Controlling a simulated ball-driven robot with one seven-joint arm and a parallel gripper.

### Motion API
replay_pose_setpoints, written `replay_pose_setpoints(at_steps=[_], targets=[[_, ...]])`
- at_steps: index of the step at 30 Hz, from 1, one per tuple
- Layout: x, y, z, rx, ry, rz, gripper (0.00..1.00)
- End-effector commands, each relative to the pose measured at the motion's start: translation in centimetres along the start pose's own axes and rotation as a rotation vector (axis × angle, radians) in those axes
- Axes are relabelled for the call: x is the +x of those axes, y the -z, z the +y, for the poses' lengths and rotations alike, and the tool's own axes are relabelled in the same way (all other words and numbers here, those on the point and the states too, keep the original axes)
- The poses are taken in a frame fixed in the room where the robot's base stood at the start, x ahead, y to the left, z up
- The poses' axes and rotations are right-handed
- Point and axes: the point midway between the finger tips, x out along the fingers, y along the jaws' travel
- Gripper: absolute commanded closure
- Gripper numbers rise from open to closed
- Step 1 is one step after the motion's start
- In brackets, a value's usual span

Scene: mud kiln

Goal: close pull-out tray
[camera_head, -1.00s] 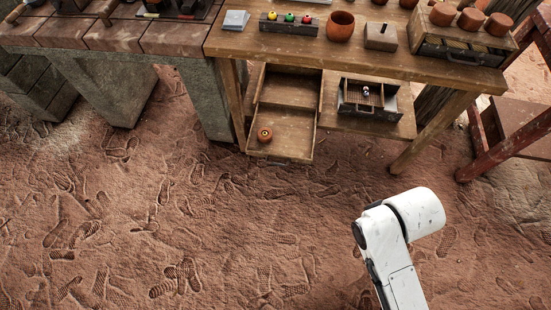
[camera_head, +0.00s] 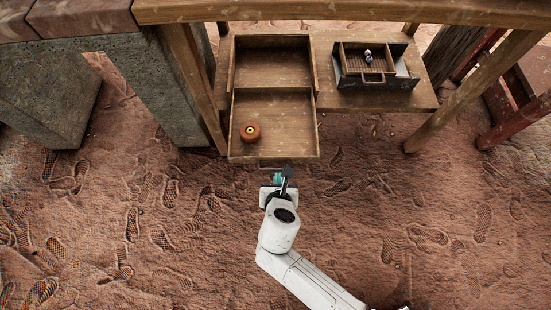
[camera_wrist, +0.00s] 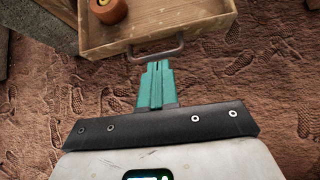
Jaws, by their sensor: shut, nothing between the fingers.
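The wooden pull-out tray (camera_head: 285,145) sticks out from under the table, with a divider across it and a small round orange-brown object (camera_head: 250,132) in its front left part. In the wrist view the tray's front (camera_wrist: 190,38) carries a grey bar handle (camera_wrist: 156,50). My gripper (camera_head: 284,172) is just in front of the tray, close to the handle. In the wrist view the green fingers of my gripper (camera_wrist: 157,66) are together, with nothing between them, and their tips lie at or just short of the handle. I cannot tell whether they touch it.
A lower shelf (camera_head: 420,100) holds a dark box (camera_head: 375,81) with a handle and a small item, right of the tray. Wooden table legs (camera_head: 193,85) and stone blocks (camera_head: 170,95) stand left; a reddish frame (camera_head: 515,120) stands right. The muddy ground in front is clear.

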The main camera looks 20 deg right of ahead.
Motion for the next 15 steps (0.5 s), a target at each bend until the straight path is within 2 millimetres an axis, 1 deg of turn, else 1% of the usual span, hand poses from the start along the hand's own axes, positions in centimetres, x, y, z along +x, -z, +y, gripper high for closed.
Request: replay_pose_setpoints(at_steps=[1,5,7,15], targets=[[0.4,0.5,0.4,-0.037,-0.01,-0.006,1.0],[1.0,0.6,0.8,-0.072,-0.018,-0.013,1.0],[1.8,0.6,0.8,-0.069,-0.017,-0.013,1.0],[6.7,0.7,0.7,-0.065,-0.015,-0.012,1.0]])
